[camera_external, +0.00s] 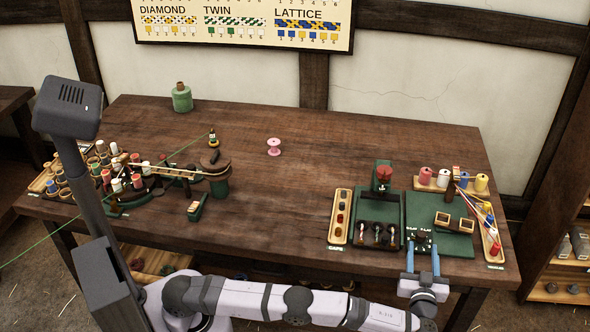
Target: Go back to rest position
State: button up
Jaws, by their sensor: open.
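My gripper (424,262) is at the front right of the table, its two blue-grey fingers pointing away from me toward the green mat (455,246). The fingers are apart, and I see nothing held between them. My arm stretches low along the table's front edge from my base at the left. Small dark pieces (420,240) on the mat lie just beyond the fingertips; whether the fingers touch them I cannot tell.
A wooden table (280,208) has clear room in its middle. Several spools and a braiding device (170,172) crowd the left. A caps tray (340,217), a green stand (381,175) and a spool rack (441,187) stand right.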

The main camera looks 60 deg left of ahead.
jog(key=w+a+r+m+t+h+p, duration=0.2)
jog(key=w+r+m+h+p, duration=0.3)
jog(key=r, duration=0.4)
jog(key=w+a+r+m+t+h+p, duration=0.1)
jog(key=w+r+m+t+h+p, duration=0.15)
jog(key=w+r+h+p, duration=0.5)
jog(key=s+a+f+g+p, duration=0.2)
jog(key=s+a+g+p, duration=0.2)
jog(key=s, duration=1.3)
jog(key=s+a+f+g+p, duration=0.3)
jog(key=s+a+g, duration=0.4)
jog(key=s, duration=1)
jog(key=s+a+f+m+g+p, duration=0.1)
jog(key=s+a+g+p, duration=0.3)
jog(key=s+a, duration=0.6)
jog(key=s+f+g, duration=0.1)
jog(key=s+g, duration=0.1)
jog(key=s, duration=0.5)
jog(key=shift+s+a+f+p, duration=0.15)
jog(key=shift+s+p, duration=0.1)
jog(key=shift+p, duration=0.1)
jog(key=shift+o, duration=0.6)
jog(key=shift+g, duration=0.25)
